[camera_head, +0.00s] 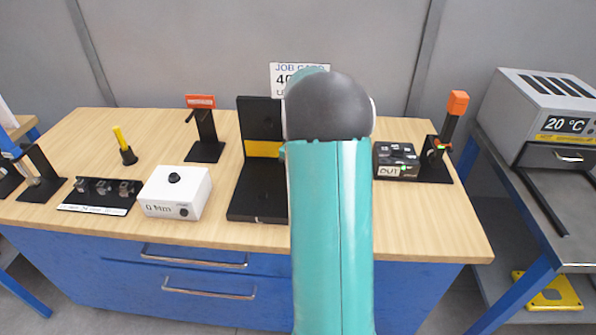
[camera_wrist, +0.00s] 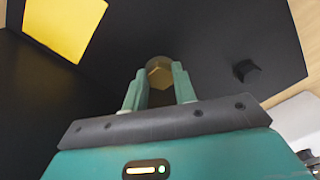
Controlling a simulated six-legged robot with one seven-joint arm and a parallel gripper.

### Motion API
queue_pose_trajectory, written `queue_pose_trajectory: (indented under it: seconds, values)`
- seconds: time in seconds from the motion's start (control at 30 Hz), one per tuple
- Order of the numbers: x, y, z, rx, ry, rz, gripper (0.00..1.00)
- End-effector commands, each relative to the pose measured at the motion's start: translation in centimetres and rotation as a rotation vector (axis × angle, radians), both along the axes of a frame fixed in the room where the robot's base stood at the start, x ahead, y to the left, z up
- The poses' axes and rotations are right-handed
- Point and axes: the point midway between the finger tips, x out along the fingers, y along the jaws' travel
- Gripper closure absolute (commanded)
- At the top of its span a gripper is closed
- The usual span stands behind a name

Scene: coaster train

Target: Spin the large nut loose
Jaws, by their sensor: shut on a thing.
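The large nut (camera_wrist: 158,73) is a brass-coloured piece between my gripper's fingers in the wrist view, set against a black fixture. My gripper (camera_wrist: 159,85) has its two green fingers shut on the nut, one on each side. In the head view the black fixture (camera_head: 258,207) with a yellow band stands upright on the bench. My teal arm covers its right part, and the nut and my gripper are hidden there. The yellow band also shows in the wrist view (camera_wrist: 64,22).
A white box (camera_head: 176,192) with black knobs stands left of the fixture. A black tray (camera_head: 100,195) holds several small parts. A grey oven (camera_head: 550,110) is at the far right. The bench front is clear.

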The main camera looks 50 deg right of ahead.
Motion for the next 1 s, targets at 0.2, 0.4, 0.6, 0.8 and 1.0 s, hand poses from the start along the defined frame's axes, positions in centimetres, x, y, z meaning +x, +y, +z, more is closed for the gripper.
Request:
queue_pose_trajectory:
  seconds: [0.2, 0.4, 0.6, 0.8, 1.0]
  values:
    - [-0.12, 0.09, -0.38, 0.006, 0.005, 0.064, 0.96]
    - [-0.13, 0.09, -0.40, 0.006, 0.006, 0.081, 0.96]
    - [-0.14, 0.09, -0.41, 0.005, 0.007, 0.080, 0.96]
    - [-0.13, 0.07, -0.35, 0.005, 0.005, 0.080, 0.51]
    - [-0.07, 0.01, -0.20, 0.003, 0.003, 0.079, 0.51]
